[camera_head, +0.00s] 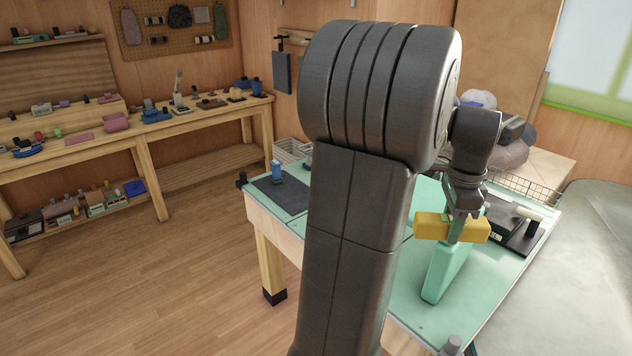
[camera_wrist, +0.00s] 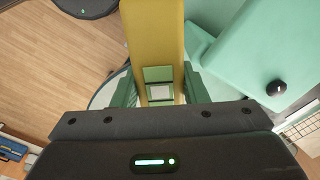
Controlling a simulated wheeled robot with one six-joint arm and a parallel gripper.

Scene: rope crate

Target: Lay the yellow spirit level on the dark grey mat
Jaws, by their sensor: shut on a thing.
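The yellow spirit level (camera_head: 436,227) is a short yellow bar in my gripper (camera_head: 464,214), held crosswise above the green table. In the wrist view the yellow level (camera_wrist: 153,45) stands between the two green fingers of my gripper (camera_wrist: 160,88), with its pale vial window near the palm. The dark grey mat (camera_head: 283,195) lies flat at the far left end of the table, partly hidden behind my arm. A blue object (camera_head: 277,171) stands at its back edge; I cannot tell if it is on the mat.
A mint-green block-like object (camera_head: 446,270) stands on the table (camera_head: 405,309) just below the level. A black tray with a white-handled tool (camera_head: 518,226) is to its right. A wire basket (camera_head: 527,187) lies behind. My arm hides the table's middle.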

